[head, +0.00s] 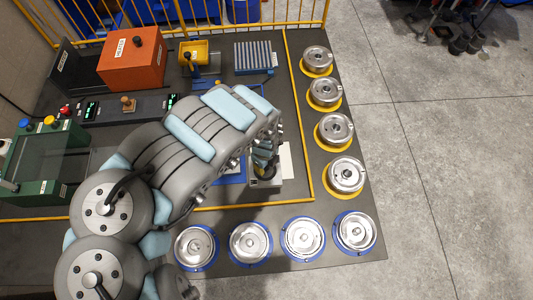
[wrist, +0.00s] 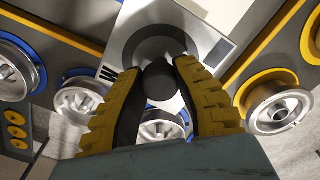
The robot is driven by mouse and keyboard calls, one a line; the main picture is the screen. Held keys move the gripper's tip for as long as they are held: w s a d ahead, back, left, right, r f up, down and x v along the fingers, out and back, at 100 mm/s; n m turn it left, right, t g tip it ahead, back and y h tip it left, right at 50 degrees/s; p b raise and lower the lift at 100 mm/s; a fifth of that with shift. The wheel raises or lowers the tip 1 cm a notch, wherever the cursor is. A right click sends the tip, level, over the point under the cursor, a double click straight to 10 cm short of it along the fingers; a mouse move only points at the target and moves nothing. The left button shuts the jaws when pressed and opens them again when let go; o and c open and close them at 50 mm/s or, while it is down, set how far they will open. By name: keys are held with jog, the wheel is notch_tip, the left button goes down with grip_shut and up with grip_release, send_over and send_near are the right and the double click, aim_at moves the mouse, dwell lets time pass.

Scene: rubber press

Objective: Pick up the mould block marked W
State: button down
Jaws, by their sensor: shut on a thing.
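The mould block marked W (wrist: 150,17) is a silver-grey block with a dark round recess and a dark knob (wrist: 160,82) in its middle. Its black W shows at the left edge in the wrist view. My gripper (wrist: 157,76) has yellow ridged fingers with dark pads, shut on the knob from both sides. In the head view my gripper (head: 265,160) points down over the block (head: 268,182), partly hidden by my arm. I cannot tell whether the block touches the surface below.
Metal wheels on yellow rings (head: 345,176) line the right table edge, and wheels on blue rings (head: 302,238) line the front.

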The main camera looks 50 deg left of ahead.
aim_at(264, 177)
jog(key=shift+s+d+r+p, duration=0.55)
jog(key=shift+s+r+p, duration=0.25)
jog(key=shift+p, duration=0.85)
jog(key=shift+s+d+p, duration=0.3)
jog(key=shift+d+p, duration=0.05)
jog(key=shift+p, duration=0.25)
